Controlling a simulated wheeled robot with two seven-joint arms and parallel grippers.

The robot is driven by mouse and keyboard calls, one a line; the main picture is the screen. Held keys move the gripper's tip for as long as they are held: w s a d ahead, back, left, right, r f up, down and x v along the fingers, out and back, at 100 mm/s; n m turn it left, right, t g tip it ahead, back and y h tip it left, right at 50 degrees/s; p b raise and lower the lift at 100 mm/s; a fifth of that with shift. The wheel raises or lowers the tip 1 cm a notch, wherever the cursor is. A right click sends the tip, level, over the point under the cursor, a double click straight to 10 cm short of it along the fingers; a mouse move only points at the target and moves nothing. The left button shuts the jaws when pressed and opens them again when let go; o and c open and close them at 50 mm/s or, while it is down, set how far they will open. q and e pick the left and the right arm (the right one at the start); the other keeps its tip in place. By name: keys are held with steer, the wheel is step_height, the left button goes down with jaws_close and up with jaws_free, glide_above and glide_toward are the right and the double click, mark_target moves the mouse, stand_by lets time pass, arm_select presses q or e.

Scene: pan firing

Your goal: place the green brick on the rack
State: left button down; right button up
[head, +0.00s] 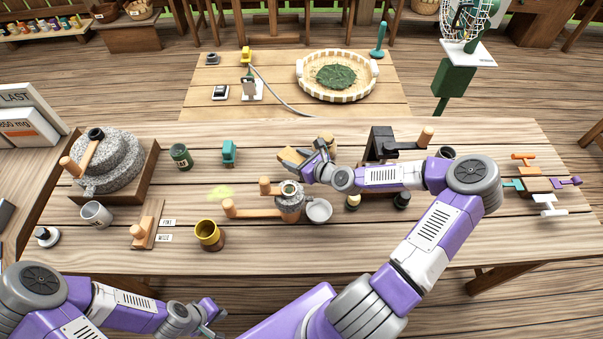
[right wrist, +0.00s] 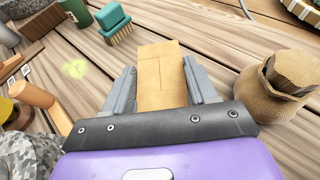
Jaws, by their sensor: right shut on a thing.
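My right gripper (head: 316,169) is over the middle of the table, with its fingers on either side of a tan block (right wrist: 160,75). The block also shows in the head view (head: 291,158), partly hidden by the gripper. It looks tan, not green; I see no plainly green brick. I cannot tell for sure which thing is the rack; a stand with orange, teal, purple and white pieces (head: 537,184) is at the table's right end. My left gripper (head: 211,313) is low at the near edge, away from the block; its jaws are too small to judge.
A teal brush (head: 229,152) and green canister (head: 181,157) stand left of the block. A brown sack (right wrist: 282,85) is close to my right gripper. A stone mill (head: 110,160), a wooden-handled pot (head: 289,203) and a yellow cup (head: 209,234) also stand on the table.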

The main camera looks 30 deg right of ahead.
mark_target(297, 177)
step_height(297, 177, down, 2)
steer(key=shift+f, duration=0.2)
steer(key=shift+f+b, duration=0.75)
steer(key=shift+f, duration=1.15)
steer(key=shift+f, duration=0.1)
steer(key=o, duration=1.1)
